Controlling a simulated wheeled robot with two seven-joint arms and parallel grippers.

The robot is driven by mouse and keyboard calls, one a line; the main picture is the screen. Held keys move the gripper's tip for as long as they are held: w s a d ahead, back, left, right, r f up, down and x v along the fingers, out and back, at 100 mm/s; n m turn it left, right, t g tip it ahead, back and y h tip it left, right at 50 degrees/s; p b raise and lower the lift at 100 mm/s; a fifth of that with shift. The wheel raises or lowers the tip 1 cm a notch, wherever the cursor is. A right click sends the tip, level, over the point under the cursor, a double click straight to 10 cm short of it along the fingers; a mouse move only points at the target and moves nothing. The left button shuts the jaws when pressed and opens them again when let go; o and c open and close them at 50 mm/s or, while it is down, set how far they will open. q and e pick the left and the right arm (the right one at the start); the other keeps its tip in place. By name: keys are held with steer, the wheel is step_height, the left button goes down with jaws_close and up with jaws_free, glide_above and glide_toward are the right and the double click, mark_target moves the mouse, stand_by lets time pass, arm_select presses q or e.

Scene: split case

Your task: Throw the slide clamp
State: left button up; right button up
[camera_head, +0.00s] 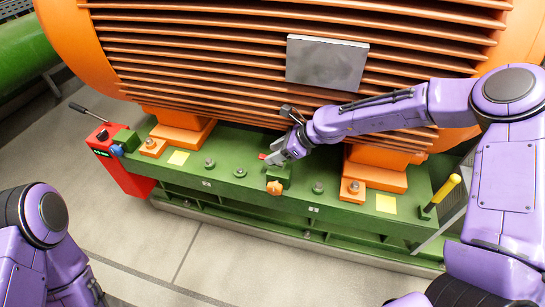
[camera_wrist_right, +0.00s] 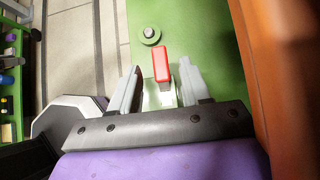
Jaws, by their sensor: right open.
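The slide clamp appears to be the small green block (camera_head: 279,174) on the green base, with a red handle (camera_head: 262,156) at its top left. In the right wrist view the red handle (camera_wrist_right: 161,64) stands between the two grey fingertips, nearer the right one. My right gripper (camera_head: 273,156) is open at the clamp and hides part of it. The right wrist view shows its fingers (camera_wrist_right: 160,78) apart; I cannot tell whether either touches the handle. My left arm shows at the lower left of the head view, but its gripper is not in view.
A large orange finned motor (camera_head: 215,70) rises behind the clamp. Bolts and an orange knob (camera_head: 274,187) sit on the green base (camera_head: 225,170). A red jack (camera_head: 125,175) with a lever stands at left; a yellow-handled lever (camera_head: 448,190) at right. The front floor is clear.

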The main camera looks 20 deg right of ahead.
steer(key=shift+x, duration=0.8)
steer(key=shift+c, duration=0.3)
jaws_close()
steer(key=shift+s+r+n+g+p, duration=0.15)
steer(key=shift+r+n+g+p, duration=0.25)
steer(key=shift+p, duration=0.45)
steer(key=shift+f+n+y, duration=0.3)
steer(key=shift+a+f, duration=0.1)
steer(key=shift+o, duration=0.3)
jaws_free()
